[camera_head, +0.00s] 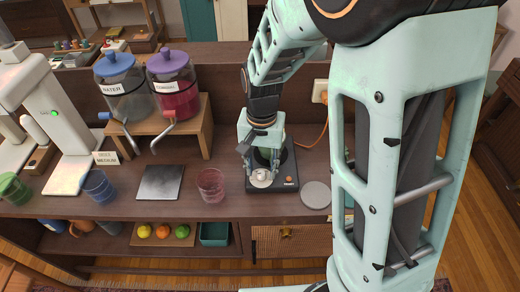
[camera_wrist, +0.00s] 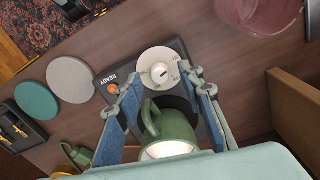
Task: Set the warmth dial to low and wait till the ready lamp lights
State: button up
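The warmer (camera_head: 285,168) is a dark unit with a round black plate on the counter. Its pale warmth dial (camera_wrist: 159,70) has a white knob with a dark mark; I cannot read the setting. The dial also shows in the head view (camera_head: 262,179). The ready lamp (camera_wrist: 112,89) is a small orange disc beside the word READY; I cannot tell if it is lit. My gripper (camera_wrist: 160,84) is open, its fingertips on either side of the dial; contact is unclear. A green mug (camera_wrist: 172,128) stands between the fingers in the wrist view, over the plate.
A pink-tinted glass (camera_head: 211,184) and a dark square pad (camera_head: 160,183) are left of the warmer. A grey disc (camera_head: 316,195) lies to its right. Two lidded dispensers (camera_head: 124,84) (camera_head: 174,84) stand on a wooden riser (camera_head: 206,125). A white machine (camera_head: 48,110) is far left.

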jog(key=shift+f, duration=0.6)
grip_shut()
